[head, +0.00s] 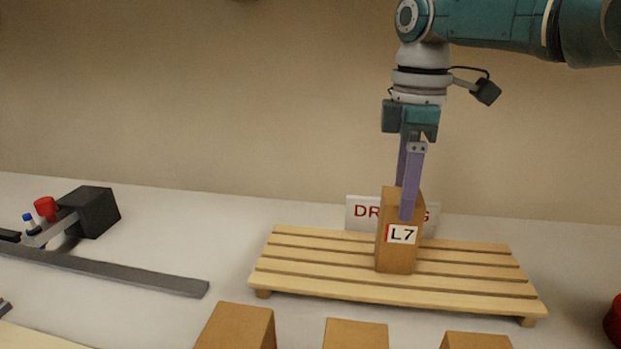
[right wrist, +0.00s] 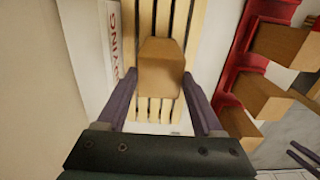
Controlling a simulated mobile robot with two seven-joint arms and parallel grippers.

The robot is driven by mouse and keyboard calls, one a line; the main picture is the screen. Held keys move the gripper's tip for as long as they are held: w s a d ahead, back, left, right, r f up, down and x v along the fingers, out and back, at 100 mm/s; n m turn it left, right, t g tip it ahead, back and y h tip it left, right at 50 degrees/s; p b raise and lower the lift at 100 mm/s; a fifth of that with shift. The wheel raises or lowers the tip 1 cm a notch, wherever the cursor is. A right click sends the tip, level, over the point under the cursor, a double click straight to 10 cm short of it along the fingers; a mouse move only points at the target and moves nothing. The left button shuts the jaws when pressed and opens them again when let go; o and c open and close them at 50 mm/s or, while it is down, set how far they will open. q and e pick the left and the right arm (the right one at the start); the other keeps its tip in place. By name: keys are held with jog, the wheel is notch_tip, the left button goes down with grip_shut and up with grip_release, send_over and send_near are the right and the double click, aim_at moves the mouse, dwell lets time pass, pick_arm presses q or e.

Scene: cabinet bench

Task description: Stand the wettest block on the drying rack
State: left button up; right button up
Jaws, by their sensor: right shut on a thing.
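A brown wooden block labelled L7 (head: 396,245) stands upright on the slatted drying rack (head: 290,268), right of its middle. Its base appears to meet the slats. My right gripper (head: 409,200) comes down from above and is shut on its upper part, one finger on each side. In the right wrist view the block's top (right wrist: 161,66) lies between the fingers, with the rack's slats (right wrist: 145,18) behind it. Two thin dark bars at that view's lower right edge may be my left gripper's fingers, too small to tell.
A partly hidden drying sign (head: 361,212) stands behind the rack. Several brown blocks (head: 237,330) line the near edge; the right wrist view shows red holders (right wrist: 238,85) by them.

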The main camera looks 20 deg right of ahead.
dwell(0.3)
jog(key=o, duration=1.4)
jog(key=shift+c, duration=0.3)
notch_tip(320, 180, up, 4)
jog(key=p, duration=0.4)
jog(key=shift+r, duration=0.1)
notch_tip(320, 180, up, 6)
jog(key=p, duration=0.6)
